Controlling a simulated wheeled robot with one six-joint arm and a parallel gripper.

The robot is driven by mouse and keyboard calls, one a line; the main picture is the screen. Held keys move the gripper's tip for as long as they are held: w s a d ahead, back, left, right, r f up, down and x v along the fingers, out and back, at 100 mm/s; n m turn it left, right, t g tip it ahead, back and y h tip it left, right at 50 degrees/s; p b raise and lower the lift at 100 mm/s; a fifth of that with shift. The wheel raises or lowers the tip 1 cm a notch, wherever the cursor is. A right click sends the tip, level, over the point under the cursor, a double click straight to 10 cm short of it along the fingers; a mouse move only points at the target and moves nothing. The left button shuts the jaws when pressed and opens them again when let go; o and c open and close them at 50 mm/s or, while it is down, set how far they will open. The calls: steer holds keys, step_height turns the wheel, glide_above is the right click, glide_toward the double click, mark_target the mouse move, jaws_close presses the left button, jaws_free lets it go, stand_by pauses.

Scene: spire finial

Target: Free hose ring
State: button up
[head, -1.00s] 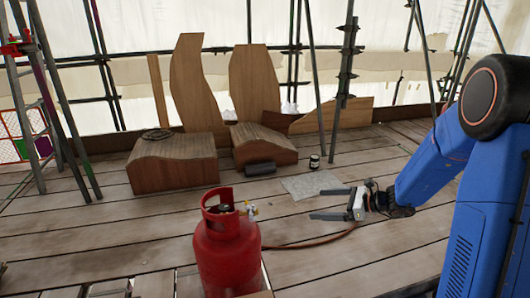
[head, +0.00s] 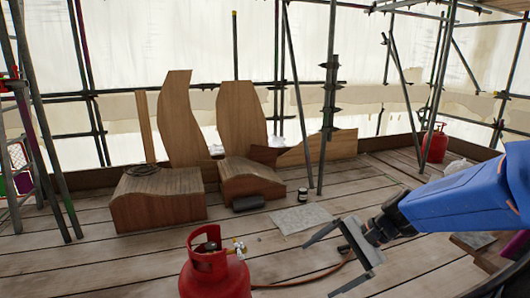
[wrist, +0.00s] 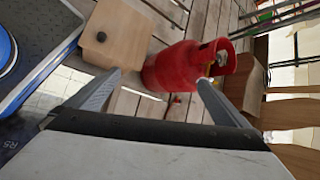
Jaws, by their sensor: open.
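A red gas cylinder (head: 212,272) stands upright on the planks at the front, with a valve (head: 239,247) on its right side. A reddish-brown hose (head: 300,281) runs from beside it along the floor toward my gripper, which hides its far end. A thin dark coil (head: 143,169) lies on the left wooden block; I cannot tell whether it is the hose ring. My gripper (head: 320,268) is open and empty, right of the cylinder and apart from it. In the wrist view the red cylinder (wrist: 178,66) shows beyond the open jaws (wrist: 158,78).
Two shaped wooden blocks (head: 158,208) (head: 251,188) stand behind, before tall wooden panels (head: 241,112). A dark roll (head: 251,202), a small jar (head: 303,194) and a grey sheet (head: 300,217) lie nearby. Scaffold poles (head: 329,95) rise behind. Another red cylinder (head: 434,146) stands far right.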

steer(key=s+d+r+n+t+h, duration=0.1)
steer(key=s+d+n+h, duration=0.3)
steer(key=s, duration=0.4)
steer(key=s+d+r+n+t+h, duration=0.2)
steer(key=s+d+r+n+h, duration=0.1)
steer(key=s+d+n, duration=0.3)
steer(key=s+d+h, duration=0.1)
steer(key=s+d, duration=0.1)
steer(key=d, duration=0.1)
steer(key=shift+s+r+n+t+h, duration=0.3)
steer(key=shift+s+n, duration=0.05)
steer(key=shift+n, duration=0.05)
